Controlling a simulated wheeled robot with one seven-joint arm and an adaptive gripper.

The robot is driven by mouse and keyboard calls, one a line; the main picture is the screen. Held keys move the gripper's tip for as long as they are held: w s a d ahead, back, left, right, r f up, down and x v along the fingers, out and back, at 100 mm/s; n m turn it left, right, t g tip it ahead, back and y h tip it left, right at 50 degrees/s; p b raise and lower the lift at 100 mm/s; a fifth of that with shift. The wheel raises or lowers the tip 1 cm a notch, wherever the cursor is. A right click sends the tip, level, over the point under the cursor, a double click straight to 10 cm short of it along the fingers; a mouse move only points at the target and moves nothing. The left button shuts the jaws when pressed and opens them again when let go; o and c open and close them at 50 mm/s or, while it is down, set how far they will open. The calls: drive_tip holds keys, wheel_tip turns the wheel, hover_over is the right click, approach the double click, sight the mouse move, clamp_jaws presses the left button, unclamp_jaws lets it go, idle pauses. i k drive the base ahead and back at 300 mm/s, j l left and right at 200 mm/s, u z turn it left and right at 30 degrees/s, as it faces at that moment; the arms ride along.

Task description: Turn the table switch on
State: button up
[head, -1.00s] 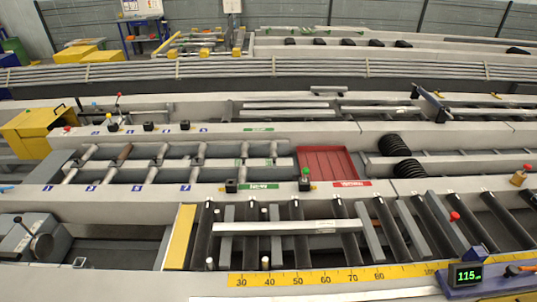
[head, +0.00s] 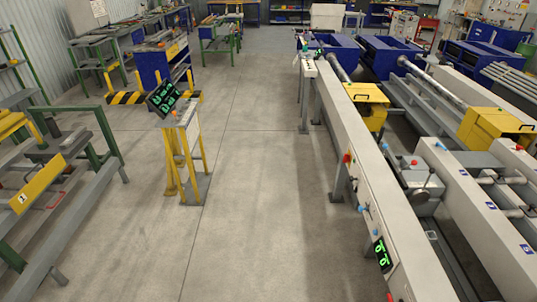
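The runout table (head: 330,93) runs along the right side of the head view, its long pale front beam stretching from the far end to the bottom edge. Small controls sit along this beam: a red knob (head: 347,158), a blue knob (head: 361,208) and a display with green digits (head: 382,254). A box with a dark lever (head: 421,188) stands behind the beam. I cannot tell which control is the table switch, or whether it is on. My gripper is not in view.
Clear concrete floor (head: 255,200) lies left of the table. A yellow stand with a green-lit screen (head: 165,95) stands on it. A grey and green rack (head: 60,190) fills the left edge. Blue machines (head: 330,45) and yellow covers (head: 367,100) line the right.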

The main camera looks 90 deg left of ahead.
sight(347, 159)
drive_tip(key=u, duration=2.2)
drive_tip(key=i+j+z, duration=0.2)
drive_tip(key=i+z, duration=0.2)
drive_tip(key=i+j+z, duration=0.35)
drive_tip(key=i+j, duration=0.3)
drive_tip(key=i+j+z, duration=0.15)
drive_tip(key=i+j, duration=0.15)
drive_tip(key=j, duration=0.15)
drive_tip(key=i+j, duration=0.3)
drive_tip(key=i+j+z, duration=0.1)
drive_tip(key=i+j, duration=0.2)
drive_tip(key=j, duration=0.2)
drive_tip(key=i+j+z, duration=0.1)
drive_tip(key=i+j, duration=0.4)
drive_tip(key=j, duration=0.2)
drive_tip(key=i+j, duration=0.25)
drive_tip(key=j, duration=0.15)
drive_tip(key=i+j, duration=0.2)
drive_tip(key=j, duration=0.2)
